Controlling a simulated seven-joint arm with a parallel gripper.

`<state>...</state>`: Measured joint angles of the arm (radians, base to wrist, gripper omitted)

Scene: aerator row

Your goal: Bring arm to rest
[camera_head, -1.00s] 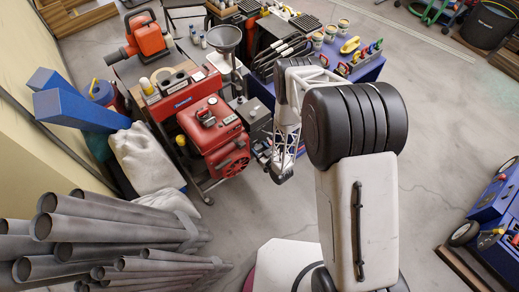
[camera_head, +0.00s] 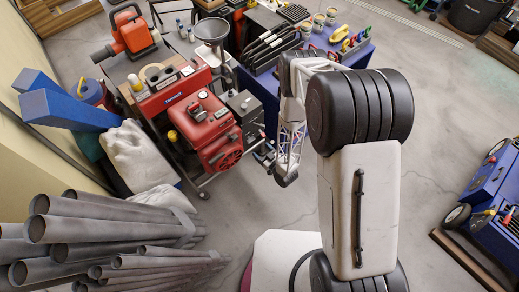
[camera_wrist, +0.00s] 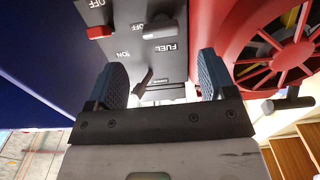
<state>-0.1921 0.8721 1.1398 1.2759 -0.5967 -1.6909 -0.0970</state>
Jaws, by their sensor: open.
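My arm reaches from the lower right over the floor, its white lattice forearm (camera_head: 291,125) hanging beside the red generator (camera_head: 208,125). In the wrist view my gripper (camera_wrist: 162,80) is open, its two blue-grey finger pads apart with nothing held between them. Beyond the fingers is the generator's dark panel (camera_wrist: 120,55), marked FUEL, ON and OFF. A dark lever (camera_wrist: 146,80) shows in the gap between the fingers; I cannot tell its distance from them. A red switch (camera_wrist: 98,31) sits on the panel. In the head view the fingertips are too small to make out clearly.
The generator's red slotted wheel (camera_wrist: 275,45) is close to the right finger. A blue table (camera_head: 262,82) with tools stands behind the forearm. Grey pipes (camera_head: 100,225) lie at lower left. Floor (camera_head: 430,150) right of the arm is clear.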

